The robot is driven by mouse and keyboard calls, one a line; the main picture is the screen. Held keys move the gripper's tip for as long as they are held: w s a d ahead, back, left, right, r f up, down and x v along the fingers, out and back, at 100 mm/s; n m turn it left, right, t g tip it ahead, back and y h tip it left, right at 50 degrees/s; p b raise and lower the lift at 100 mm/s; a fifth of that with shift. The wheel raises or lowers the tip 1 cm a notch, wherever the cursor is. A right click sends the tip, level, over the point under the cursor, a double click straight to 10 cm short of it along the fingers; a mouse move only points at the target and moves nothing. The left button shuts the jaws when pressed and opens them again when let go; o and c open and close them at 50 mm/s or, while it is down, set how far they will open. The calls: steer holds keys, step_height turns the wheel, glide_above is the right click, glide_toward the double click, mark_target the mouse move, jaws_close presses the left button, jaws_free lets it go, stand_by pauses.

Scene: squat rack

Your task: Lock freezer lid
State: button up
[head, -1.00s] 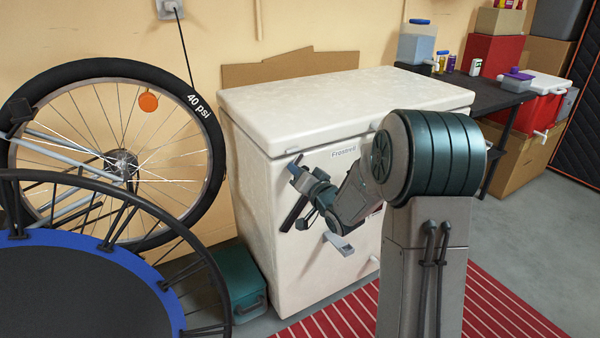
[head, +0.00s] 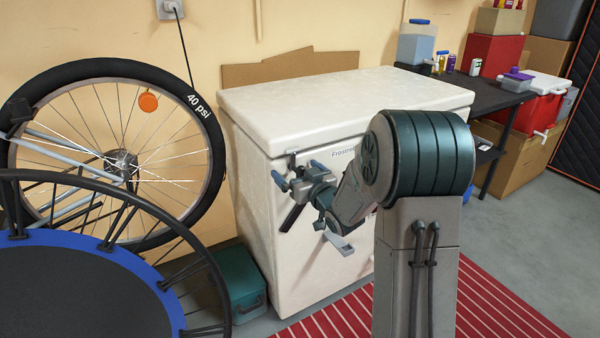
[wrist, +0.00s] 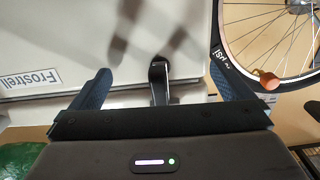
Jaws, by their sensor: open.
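The white chest freezer (head: 330,245) stands against the wall with its lid (head: 340,100) down. A small dark latch (head: 292,155) hangs at the lid's front edge near the left corner. It also shows in the wrist view as a dark metal piece (wrist: 159,80) across the lid seam. My gripper (head: 300,168) is open in front of the freezer's upper front, close to the latch. In the wrist view the latch lies between the two spread blue fingers of my gripper (wrist: 160,82), apart from both. I cannot tell whether the latch is fastened.
A bicycle wheel (head: 205,150) and a trampoline (head: 70,285) stand left of the freezer. A green box (head: 240,285) sits on the floor by its left side. A dark table (head: 490,98) stands to the right. A red striped mat (head: 495,305) lies in front.

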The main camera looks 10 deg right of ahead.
steer(key=shift+s, duration=0.15)
steer(key=b+v, duration=0.1)
steer(key=v, duration=0.5)
steer(key=shift+s, duration=0.35)
steer(key=shift+d+r, duration=0.1)
steer(key=shift+d, duration=0.05)
steer(key=s+d+r+m+g+h+p, duration=0.1)
steer(key=s+r+g+h+p, duration=0.25)
steer(key=r+p, duration=0.4)
steer(key=s+d+r+m+g+h+p, duration=0.1)
steer(key=s+r+m+g+h+p, duration=0.15)
steer(key=s+r+p, duration=0.4)
steer(key=s+a+r+g+p, duration=0.2)
steer(key=s+r+g+p, duration=0.2)
steer(key=s, duration=0.6)
steer(key=s+a+r+g+p, duration=0.2)
steer(key=s+r+g+p, duration=0.2)
steer(key=s+r+p, duration=0.4)
steer(key=s+p, duration=0.1)
steer(key=p, duration=0.2)
steer(key=shift+s, duration=0.4)
steer(key=shift+a, duration=0.15)
